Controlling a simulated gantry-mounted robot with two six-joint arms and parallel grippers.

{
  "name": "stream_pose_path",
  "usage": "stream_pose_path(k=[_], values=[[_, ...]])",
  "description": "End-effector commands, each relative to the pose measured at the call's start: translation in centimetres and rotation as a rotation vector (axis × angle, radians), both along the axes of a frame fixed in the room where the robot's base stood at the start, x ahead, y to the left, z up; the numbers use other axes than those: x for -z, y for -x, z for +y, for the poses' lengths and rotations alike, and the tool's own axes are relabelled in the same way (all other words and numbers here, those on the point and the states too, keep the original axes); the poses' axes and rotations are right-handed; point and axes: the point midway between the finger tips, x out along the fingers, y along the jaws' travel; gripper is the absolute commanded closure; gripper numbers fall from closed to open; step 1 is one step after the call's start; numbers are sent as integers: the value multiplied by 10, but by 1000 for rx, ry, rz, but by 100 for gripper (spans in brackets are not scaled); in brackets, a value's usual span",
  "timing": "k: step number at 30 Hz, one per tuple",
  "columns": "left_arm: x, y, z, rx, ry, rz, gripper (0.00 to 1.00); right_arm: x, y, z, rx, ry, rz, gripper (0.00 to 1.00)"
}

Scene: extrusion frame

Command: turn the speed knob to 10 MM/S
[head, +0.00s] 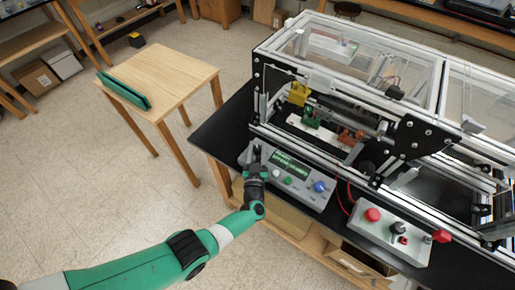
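A grey control panel (318,205) stands on the black table top in front of the framed machine. It carries a small green-lit display (292,163), a white button (275,172), a green button (287,180) and a blue knob (320,186). The lettering is too small to read, so I cannot tell which control is the speed knob or its setting. My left gripper (256,156) is over the panel's left end, left of the display and apart from the blue knob. It hides that part of the panel. Its fingers are too small to judge. My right gripper is not in view.
A second grey box (385,240) with a red button (372,214) and a black knob (398,228) stands to the right, with cables between. The aluminium frame (340,70) rises just behind. A small wooden table (165,80) is at left; the floor between is clear.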

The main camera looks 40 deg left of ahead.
Motion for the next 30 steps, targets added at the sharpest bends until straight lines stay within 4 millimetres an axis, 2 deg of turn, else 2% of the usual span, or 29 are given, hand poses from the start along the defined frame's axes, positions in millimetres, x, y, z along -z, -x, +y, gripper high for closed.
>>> stream_pose_path(k=[1,4,12,16,23,30], values=[[0,0,0,0,0,0,47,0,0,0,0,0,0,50],[0,0,0,0,0,0,31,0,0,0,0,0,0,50],[0,0,-1,2,1,1,31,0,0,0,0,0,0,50],[-2,7,-7,4,0,1,31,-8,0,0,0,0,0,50],[-5,45,-40,7,0,4,31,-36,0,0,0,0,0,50],[-2,80,-70,4,1,1,31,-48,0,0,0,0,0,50]])
